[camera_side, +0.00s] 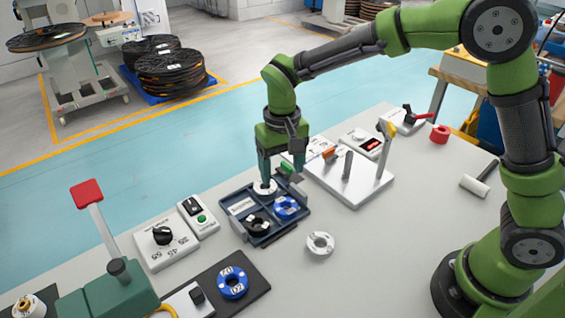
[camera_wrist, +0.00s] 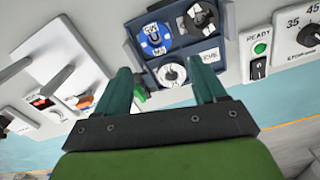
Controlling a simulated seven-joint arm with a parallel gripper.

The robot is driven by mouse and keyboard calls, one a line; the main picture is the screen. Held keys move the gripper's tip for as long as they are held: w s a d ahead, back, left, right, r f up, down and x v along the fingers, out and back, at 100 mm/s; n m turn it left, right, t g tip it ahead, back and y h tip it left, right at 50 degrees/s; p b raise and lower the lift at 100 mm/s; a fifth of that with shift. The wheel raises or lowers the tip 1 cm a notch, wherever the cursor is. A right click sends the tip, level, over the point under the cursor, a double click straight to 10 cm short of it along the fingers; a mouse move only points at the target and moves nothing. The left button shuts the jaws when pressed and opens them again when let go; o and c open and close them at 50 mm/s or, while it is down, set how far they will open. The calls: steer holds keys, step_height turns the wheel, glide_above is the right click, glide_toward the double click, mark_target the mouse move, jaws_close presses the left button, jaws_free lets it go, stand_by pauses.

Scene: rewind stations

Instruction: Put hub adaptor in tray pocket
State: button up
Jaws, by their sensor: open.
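The dark blue tray (camera_side: 262,239) has several pockets. A white ring-shaped adaptor (camera_side: 265,187) sits in its far pocket; it also shows in the wrist view (camera_wrist: 172,74). A blue adaptor (camera_side: 286,207) and a black adaptor (camera_side: 257,224) sit in other pockets, and the remaining pocket shows a white label (camera_side: 242,205). My gripper (camera_side: 266,181) is low over the far pocket, fingers apart on either side of the white adaptor. In the wrist view my gripper (camera_wrist: 160,67) is open. I cannot tell whether a finger touches the adaptor.
A loose white ring (camera_side: 320,244) lies on the table right of the tray. A blue ring (camera_side: 233,282) lies on a black mat nearer the camera. A white base with upright posts (camera_side: 347,170) stands close right of my gripper. Dial and switch boxes (camera_side: 163,237) stand left.

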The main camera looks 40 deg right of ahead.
steer(key=s+d+r+t+y, duration=0.25)
steer(key=s+d+r, duration=0.4)
steer(key=r, duration=0.35)
steer(key=s+d+r+t, duration=0.1)
steer(key=s+d+t, duration=0.1)
steer(key=s, duration=0.3)
steer(key=s+d+r+m+t, duration=0.1)
steer(key=s+d+t, duration=0.1)
steer(key=s, duration=0.4)
steer(key=shift+s+d+r+t, duration=0.2)
steer(key=shift+d+r+t, duration=0.15)
steer(key=shift+d, duration=0.1)
steer(key=shift+h, duration=0.25)
